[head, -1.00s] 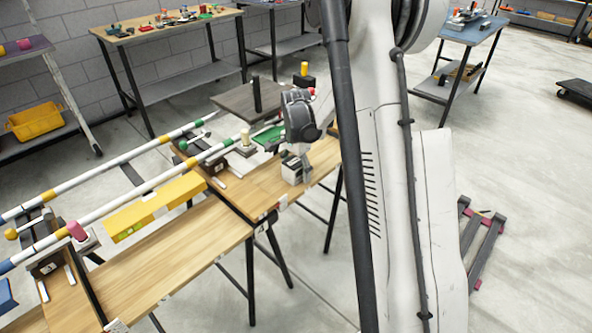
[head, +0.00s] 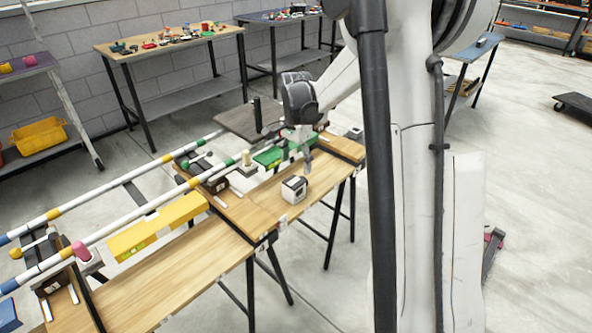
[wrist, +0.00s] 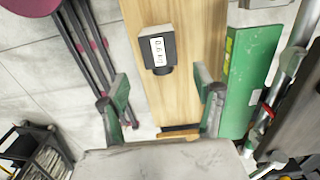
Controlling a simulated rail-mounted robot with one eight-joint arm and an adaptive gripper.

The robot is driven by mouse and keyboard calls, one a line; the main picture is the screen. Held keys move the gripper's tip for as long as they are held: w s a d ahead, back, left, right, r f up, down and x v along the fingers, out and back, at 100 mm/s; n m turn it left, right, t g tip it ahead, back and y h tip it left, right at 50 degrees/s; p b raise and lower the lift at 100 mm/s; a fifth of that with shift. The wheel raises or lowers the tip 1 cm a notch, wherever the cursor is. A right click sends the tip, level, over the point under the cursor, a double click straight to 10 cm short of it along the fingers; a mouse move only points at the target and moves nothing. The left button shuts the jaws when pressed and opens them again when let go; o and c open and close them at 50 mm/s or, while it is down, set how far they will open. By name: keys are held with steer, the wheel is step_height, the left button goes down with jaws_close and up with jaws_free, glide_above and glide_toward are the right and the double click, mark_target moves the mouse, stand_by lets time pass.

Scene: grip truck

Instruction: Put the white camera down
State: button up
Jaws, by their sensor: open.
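The white camera (head: 294,188), a small white and black box, stands on the wooden bench top (head: 262,205) near its right end. In the wrist view the camera (wrist: 157,48) shows a white label reading about 0.6 kg and a dark lower end. My gripper (head: 307,158) is just above and behind the camera in the head view, apart from it. In the wrist view its green-padded fingers (wrist: 162,88) are spread wide with nothing between them, and the camera lies beyond the fingertips.
A green level-like bar (wrist: 248,75) lies close to one finger. A yellow block (head: 157,225) and long striped poles (head: 150,215) lie to the left. A grey board (head: 245,120) is behind. Bare wood surrounds the camera's front side.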

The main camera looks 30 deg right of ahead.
steer(key=shift+s+a+r, duration=0.1)
steer(key=shift+a+r, duration=0.05)
steer(key=shift+r, duration=0.5)
steer(key=s+a+r+n+t, duration=0.3)
steer(key=s+a+r+n, duration=0.3)
steer(key=s+a+r, duration=0.55)
steer(key=s+a+n+t, duration=0.2)
steer(key=s+a+n, duration=0.2)
steer(key=s, duration=0.3)
steer(key=s+a+n+t, duration=0.2)
steer(key=s+a+n, duration=0.1)
steer(key=s, duration=0.5)
steer(key=shift+a+r+n, duration=0.35)
steer(key=shift+n, duration=0.55)
